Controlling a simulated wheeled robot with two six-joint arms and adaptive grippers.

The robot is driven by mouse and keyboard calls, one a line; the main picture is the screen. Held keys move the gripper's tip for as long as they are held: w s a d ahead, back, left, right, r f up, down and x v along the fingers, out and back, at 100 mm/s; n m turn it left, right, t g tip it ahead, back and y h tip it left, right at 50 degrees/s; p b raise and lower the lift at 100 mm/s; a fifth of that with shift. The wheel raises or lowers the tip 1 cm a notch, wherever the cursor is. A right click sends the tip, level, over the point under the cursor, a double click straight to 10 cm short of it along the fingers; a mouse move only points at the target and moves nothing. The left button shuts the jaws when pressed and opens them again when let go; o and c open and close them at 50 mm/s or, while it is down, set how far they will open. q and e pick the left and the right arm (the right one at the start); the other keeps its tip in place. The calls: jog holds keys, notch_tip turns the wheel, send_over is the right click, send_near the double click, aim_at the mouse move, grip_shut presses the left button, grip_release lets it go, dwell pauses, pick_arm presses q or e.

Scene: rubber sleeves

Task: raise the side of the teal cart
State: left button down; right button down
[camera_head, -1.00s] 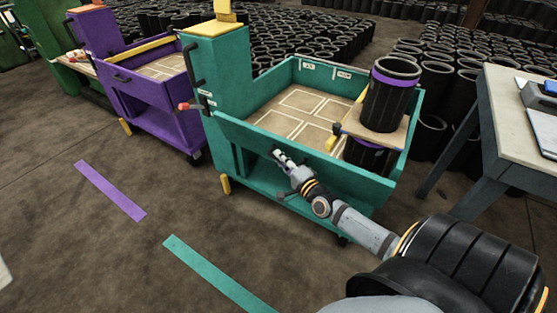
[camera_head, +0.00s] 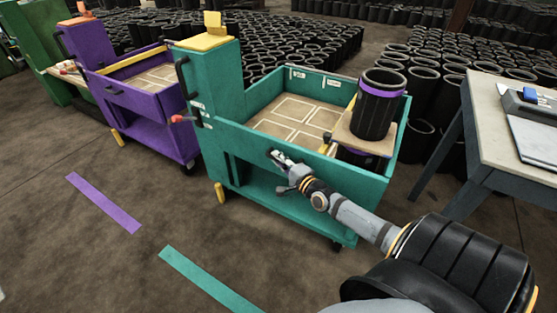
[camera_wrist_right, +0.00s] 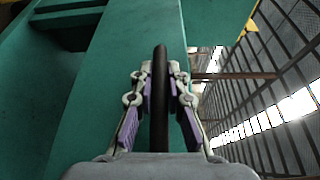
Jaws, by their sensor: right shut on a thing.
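The teal cart (camera_head: 217,78) stands in the middle of the head view. Its front side panel (camera_head: 340,178) stands upright or nearly so, its top edge close to the right wall's corner. My right gripper (camera_head: 277,156) is at the outer face of this panel. In the right wrist view it (camera_wrist_right: 160,100) is shut on a thin black bar, the panel's handle (camera_wrist_right: 160,65), with a finger on each side. The gripper covers part of the handle in the head view. My left gripper is not in view.
In the cart, a black sleeve with a purple band (camera_head: 376,108) stands on a wooden board (camera_head: 345,132). A purple cart (camera_head: 140,100) is at left, a table (camera_head: 495,118) at right. Teal (camera_head: 205,281) and purple (camera_head: 102,203) strips mark open floor.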

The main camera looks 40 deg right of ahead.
jog(key=c, duration=1.3)
grip_release()
jog(key=shift+c, duration=0.2)
jog(key=s, duration=1.2)
jog(key=shift+r, duration=0.2)
